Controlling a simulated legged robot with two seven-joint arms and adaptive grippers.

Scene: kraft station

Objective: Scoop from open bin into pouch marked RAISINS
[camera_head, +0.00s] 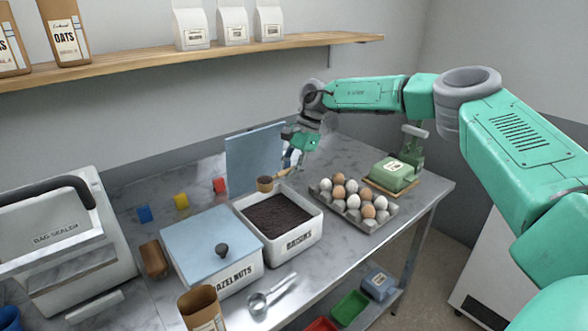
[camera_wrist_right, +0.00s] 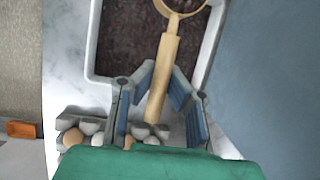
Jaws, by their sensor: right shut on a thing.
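My right gripper (camera_head: 293,158) is shut on the wooden handle of a scoop (camera_head: 265,184). In the wrist view the handle (camera_wrist_right: 162,85) lies between the fingers, and the round cup (camera_wrist_right: 182,5) is cut off by the top edge. The scoop is over the back of the open white bin marked RAISINS (camera_head: 299,240), which holds dark raisins (camera_head: 277,212). Whether the cup holds anything is unclear. A brown kraft pouch (camera_head: 202,310) stands open-topped at the bottom edge; its label is cut off and unreadable. My left gripper is out of view.
A blue lid (camera_head: 254,158) stands upright behind the bin. A lidded HAZELNUTS bin (camera_head: 236,282) is left of it, an egg tray (camera_head: 372,221) right. A metal scoop (camera_head: 258,303) lies in front. The bag sealer (camera_head: 50,240) is far left. A shelf (camera_head: 120,66) runs above.

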